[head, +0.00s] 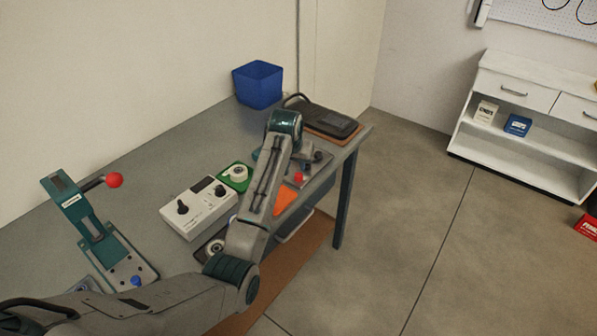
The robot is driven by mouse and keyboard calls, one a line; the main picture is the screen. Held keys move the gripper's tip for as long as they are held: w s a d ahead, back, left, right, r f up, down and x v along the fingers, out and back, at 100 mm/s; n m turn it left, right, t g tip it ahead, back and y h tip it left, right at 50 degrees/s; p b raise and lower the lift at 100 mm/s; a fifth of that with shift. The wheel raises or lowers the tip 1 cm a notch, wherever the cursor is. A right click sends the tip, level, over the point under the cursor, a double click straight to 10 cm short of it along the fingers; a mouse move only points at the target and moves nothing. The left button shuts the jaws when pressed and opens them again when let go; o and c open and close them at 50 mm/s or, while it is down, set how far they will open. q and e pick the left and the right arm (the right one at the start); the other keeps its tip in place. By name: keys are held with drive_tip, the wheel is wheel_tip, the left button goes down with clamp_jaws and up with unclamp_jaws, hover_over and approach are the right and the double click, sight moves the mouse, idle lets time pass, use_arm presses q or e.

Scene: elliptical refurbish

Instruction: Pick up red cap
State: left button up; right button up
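A small red cap (298,178) sits on a grey plate at the right part of the workbench, beside my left forearm. My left arm comes in from the lower left, bends at the elbow and reaches over the bench. My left gripper (309,163) is just above and to the right of the red cap, pointing down towards the plate. It is small and partly hidden by my wrist, so its opening cannot be made out. I see nothing held in it. My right gripper is not in view.
A press with a red ball knob (114,180) stands at the left of the bench (150,150). A white control box (199,207), a green tray (236,184) and an orange piece (285,199) lie mid-bench. A blue bin (258,84) and a black device (325,118) are behind.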

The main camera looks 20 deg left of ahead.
sight(298, 176)
use_arm(q)
drive_tip(key=p+x, duration=0.2)
drive_tip(key=x, duration=0.4)
drive_tip(key=shift+w+f+p, duration=0.2)
drive_tip(key=shift+f+p, duration=0.15)
drive_tip(key=shift+f, duration=0.3)
drive_tip(key=shift+w+f, duration=0.25)
drive_tip(key=shift+f, duration=0.2)
drive_tip(key=shift+r, duration=0.1)
drive_tip(key=c, duration=0.6)
